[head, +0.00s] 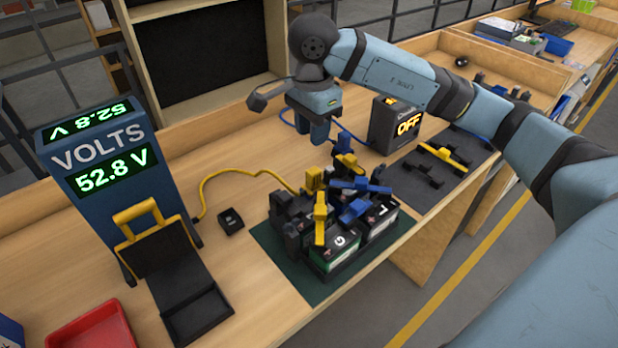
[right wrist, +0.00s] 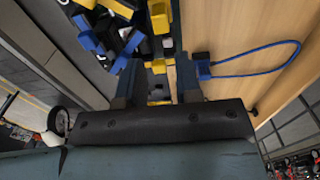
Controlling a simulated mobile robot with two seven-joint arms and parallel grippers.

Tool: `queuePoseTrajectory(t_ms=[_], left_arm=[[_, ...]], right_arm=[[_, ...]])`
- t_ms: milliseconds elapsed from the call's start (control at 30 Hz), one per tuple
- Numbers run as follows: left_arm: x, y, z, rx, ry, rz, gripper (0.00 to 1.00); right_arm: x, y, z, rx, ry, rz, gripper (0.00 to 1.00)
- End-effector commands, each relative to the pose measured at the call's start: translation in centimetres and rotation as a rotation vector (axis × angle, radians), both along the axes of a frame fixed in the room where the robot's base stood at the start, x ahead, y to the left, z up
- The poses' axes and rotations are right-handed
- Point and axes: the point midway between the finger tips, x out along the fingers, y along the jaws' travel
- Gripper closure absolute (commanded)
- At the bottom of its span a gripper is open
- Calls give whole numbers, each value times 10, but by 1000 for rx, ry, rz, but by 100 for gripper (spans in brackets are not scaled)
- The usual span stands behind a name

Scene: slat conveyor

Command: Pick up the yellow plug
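The yellow plug (head: 314,178) stands among the batteries and clamps on the green mat, at the end of a yellow cable (head: 235,175) running from the blue voltmeter. My right gripper (head: 318,135) points down above and behind it, apart from it and empty. In the right wrist view the two fingers (right wrist: 158,80) are spread, with a yellow piece (right wrist: 158,66) showing between them; I cannot tell whether it is the plug. A blue plug (head: 343,141) with a blue cable is close beside the right gripper; it also shows in the right wrist view (right wrist: 203,66). My left gripper is not in view.
The voltmeter (head: 100,150) reads 52.8 V. Batteries (head: 340,250) with yellow and blue clamps crowd the green mat (head: 300,283). A dark box reading OFF (head: 393,128) stands behind. A red tray (head: 95,330) is at the front left.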

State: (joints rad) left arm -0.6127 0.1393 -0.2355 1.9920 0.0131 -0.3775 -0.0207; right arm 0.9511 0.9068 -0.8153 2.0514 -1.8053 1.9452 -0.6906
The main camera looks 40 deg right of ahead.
Motion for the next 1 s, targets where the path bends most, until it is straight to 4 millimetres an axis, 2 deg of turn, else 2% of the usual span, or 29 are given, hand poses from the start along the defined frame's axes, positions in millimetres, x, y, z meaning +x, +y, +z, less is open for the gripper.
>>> queuePoseTrajectory(t_ms=[300,567,867,1000], left_arm=[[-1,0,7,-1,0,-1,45],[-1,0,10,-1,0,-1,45],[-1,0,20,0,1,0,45],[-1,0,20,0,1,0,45]], right_arm=[[-1,0,-60,0,6,1,68],[-1,1,-82,2,4,1,68],[0,4,-123,2,5,0,68],[1,4,-130,3,2,1,68]])
